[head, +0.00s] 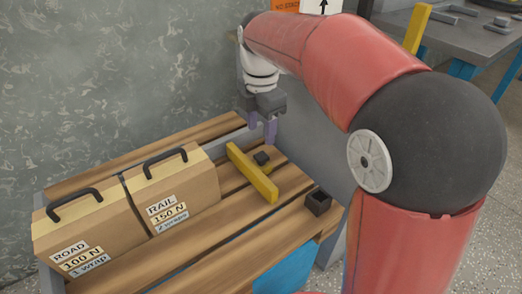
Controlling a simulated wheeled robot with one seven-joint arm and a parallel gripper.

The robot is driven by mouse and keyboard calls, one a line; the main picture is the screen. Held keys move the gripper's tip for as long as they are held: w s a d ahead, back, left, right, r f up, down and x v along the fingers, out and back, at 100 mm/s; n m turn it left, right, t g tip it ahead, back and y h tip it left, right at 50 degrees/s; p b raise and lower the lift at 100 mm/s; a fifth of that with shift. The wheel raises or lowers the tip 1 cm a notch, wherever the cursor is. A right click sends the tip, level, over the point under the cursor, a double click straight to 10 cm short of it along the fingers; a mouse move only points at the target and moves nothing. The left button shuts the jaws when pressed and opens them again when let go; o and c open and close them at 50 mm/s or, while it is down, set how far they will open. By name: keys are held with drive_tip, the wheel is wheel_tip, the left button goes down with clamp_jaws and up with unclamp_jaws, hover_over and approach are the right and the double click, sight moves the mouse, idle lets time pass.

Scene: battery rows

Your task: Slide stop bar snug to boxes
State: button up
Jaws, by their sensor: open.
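A small dark open container (318,202) sits near the right end of the wooden deck (225,245). A blue panel (286,268) is at the front edge. A grey wall stands behind. A blue-grey workbench (450,35) with tools is at the back right.

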sight(261, 155)
wheel_tip(261, 155, down, 7)
drive_tip(key=shift+f+b, duration=0.1)
drive_tip(key=shift+b, duration=0.65)
drive_tip(key=shift+c, duration=0.4)
clamp_jaws()
